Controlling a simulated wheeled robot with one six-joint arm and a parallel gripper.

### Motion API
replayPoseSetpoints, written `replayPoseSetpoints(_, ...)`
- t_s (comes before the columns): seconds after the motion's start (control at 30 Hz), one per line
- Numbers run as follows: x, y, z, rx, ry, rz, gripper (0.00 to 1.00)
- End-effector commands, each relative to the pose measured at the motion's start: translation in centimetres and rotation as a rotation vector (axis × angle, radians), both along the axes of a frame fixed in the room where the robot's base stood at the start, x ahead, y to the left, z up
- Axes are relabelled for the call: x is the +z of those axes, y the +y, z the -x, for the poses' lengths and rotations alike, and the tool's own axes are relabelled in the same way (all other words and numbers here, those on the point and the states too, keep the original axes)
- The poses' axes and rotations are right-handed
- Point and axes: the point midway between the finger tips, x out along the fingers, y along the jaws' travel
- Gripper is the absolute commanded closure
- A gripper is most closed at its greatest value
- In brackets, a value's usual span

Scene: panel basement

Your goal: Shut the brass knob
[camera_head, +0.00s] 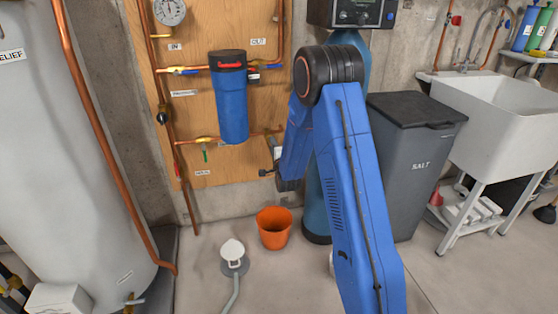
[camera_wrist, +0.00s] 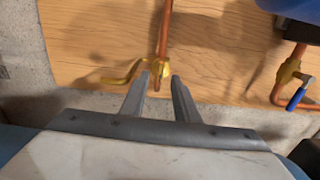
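The brass knob (camera_wrist: 120,73) shows in the wrist view as a bent brass-yellow handle. It reaches left from a fitting on the end of a copper pipe, in front of the plywood panel. My gripper (camera_wrist: 161,80) is open, with its two grey fingers apart and nothing held. Its tips appear on either side of the lower end of the pipe and fitting, right of the handle. I cannot tell how far in depth they are from it. In the head view my arm covers that part of the panel, and I cannot make out the knob there.
The wrist view also shows a blue-handled valve (camera_wrist: 297,98) at right. In the head view the blue filter housing (camera_head: 231,100) hangs on the plywood panel (camera_head: 190,115). An orange bucket (camera_head: 273,229) stands on the floor. The grey salt bin (camera_head: 412,160) is right of my arm.

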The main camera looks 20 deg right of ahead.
Motion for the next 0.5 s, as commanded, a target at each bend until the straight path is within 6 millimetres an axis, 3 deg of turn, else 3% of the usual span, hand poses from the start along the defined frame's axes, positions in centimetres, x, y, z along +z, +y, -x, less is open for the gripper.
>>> replayPoseSetpoints(0.5,-0.1,1.3,10.3,-0.001,0.002,-0.001,0.72)
